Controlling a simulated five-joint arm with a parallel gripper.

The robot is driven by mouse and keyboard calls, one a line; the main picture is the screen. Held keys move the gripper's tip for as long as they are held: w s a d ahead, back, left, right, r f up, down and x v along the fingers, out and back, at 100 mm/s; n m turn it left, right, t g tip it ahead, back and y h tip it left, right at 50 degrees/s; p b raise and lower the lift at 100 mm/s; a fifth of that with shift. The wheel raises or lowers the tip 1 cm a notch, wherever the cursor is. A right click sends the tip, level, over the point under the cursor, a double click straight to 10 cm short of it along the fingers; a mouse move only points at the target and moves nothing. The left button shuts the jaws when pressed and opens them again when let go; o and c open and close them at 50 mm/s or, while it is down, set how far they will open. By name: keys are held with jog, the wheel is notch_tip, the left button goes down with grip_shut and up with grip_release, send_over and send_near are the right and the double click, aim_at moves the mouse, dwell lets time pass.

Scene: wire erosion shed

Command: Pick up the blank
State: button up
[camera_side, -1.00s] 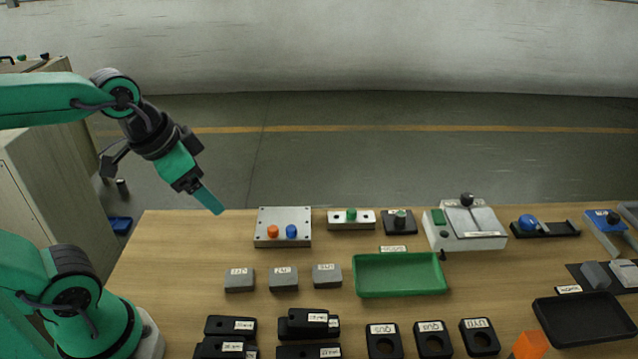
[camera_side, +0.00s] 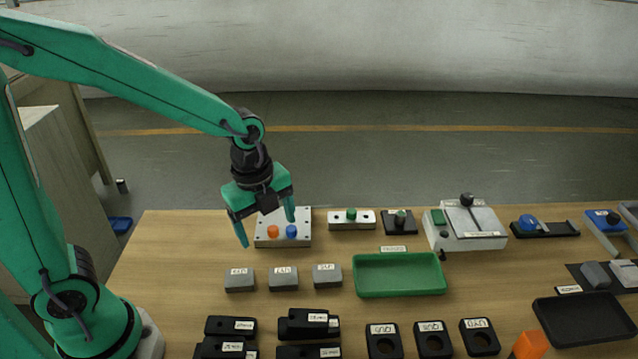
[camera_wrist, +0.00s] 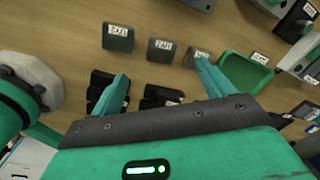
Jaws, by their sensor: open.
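Three small grey blocks with white labels, which look like blanks, stand in a row on the wooden bench: a left block (camera_side: 239,280), a middle block (camera_side: 284,279) and a right block (camera_side: 327,275). I cannot tell which one the task means. In the wrist view the row shows as a left block (camera_wrist: 118,38), a middle block (camera_wrist: 161,50) and a right block (camera_wrist: 196,58), beyond my fingertips. My gripper (camera_side: 266,232) is open and empty, pointing down above the bench, behind the row and in front of the metal plate with knobs. Its two fingers also show in the wrist view (camera_wrist: 160,82).
A green tray (camera_side: 400,292) lies right of the blocks. A metal plate (camera_side: 302,213) with orange and blue knobs stands behind them. Black labelled blocks (camera_side: 308,323) and black ring blocks (camera_side: 383,341) lie in front. A black tray (camera_side: 585,335) is at right.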

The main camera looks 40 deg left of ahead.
aim_at(284, 276)
jog(key=f+m, duration=0.1)
jog(key=m, duration=0.1)
jog(key=w+d+f+m, duration=0.1)
jog(key=f+m, duration=0.1)
jog(key=d+f+m+g, duration=0.1)
jog(key=f, duration=0.1)
jog(key=shift+w+f+m, duration=0.15)
jog(key=shift+m, duration=0.25)
jog(key=shift+f, duration=1.3)
jog(key=shift+f, duration=0.1)
jog(key=shift+f, duration=2.5)
jog(key=shift+c, duration=0.2)
jog(key=c, duration=1.4)
jog(key=shift+o, duration=0.2)
jog(key=shift+d+r, duration=0.1)
jog(key=shift+r, duration=0.05)
